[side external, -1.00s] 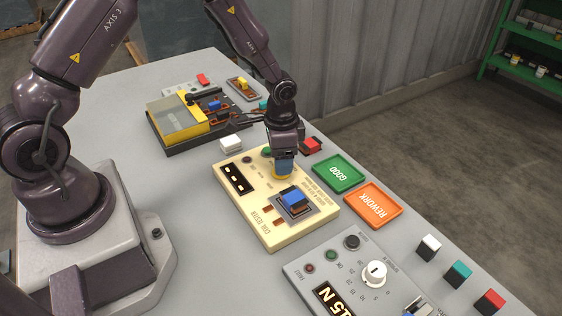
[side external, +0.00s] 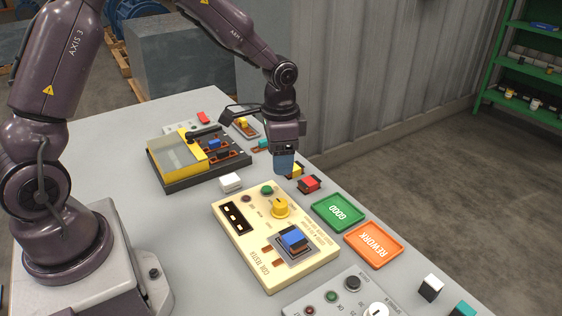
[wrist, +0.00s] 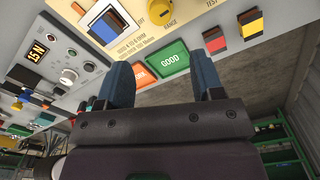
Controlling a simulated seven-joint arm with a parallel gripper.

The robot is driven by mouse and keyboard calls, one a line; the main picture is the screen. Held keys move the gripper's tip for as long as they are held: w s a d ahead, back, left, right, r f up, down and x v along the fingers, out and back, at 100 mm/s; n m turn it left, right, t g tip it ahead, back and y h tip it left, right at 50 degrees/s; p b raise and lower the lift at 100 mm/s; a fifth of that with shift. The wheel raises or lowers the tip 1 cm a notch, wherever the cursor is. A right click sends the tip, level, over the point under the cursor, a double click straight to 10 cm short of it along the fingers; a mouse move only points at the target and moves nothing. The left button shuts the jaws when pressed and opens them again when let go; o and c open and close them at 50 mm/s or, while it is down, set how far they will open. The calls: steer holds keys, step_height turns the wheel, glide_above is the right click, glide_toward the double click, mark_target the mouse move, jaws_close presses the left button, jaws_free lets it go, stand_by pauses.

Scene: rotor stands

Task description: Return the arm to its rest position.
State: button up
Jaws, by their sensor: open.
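My gripper (side external: 284,163) is in the air above the table, just behind the cream coil tester (side external: 232,226). Its blue fingers point down and it holds nothing. In the wrist view the two blue fingers of my gripper (wrist: 162,85) stand apart with a clear gap between them. The tester's yellow range knob (side external: 279,208) is uncovered and apart from the fingers. A blue-topped coil (side external: 293,240) sits in the tester's socket.
Green GOOD tray (side external: 338,212) and orange REWORK tray (side external: 373,244) lie right of the tester. A red block (side external: 309,184) and white block (side external: 231,182) stand near my gripper. A yellow-lidded parts box (side external: 178,160) is behind. A grey tester (side external: 340,295) is in front.

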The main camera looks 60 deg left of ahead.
steer(key=s+d+r+n+t, duration=0.2)
steer(key=s+r+n+t, duration=0.2)
steer(key=s+r, duration=1.4)
steer(key=shift+s+d+r+n+t, duration=0.25)
steer(key=shift+s+n+t, duration=0.05)
steer(key=shift+s+t, duration=0.6)
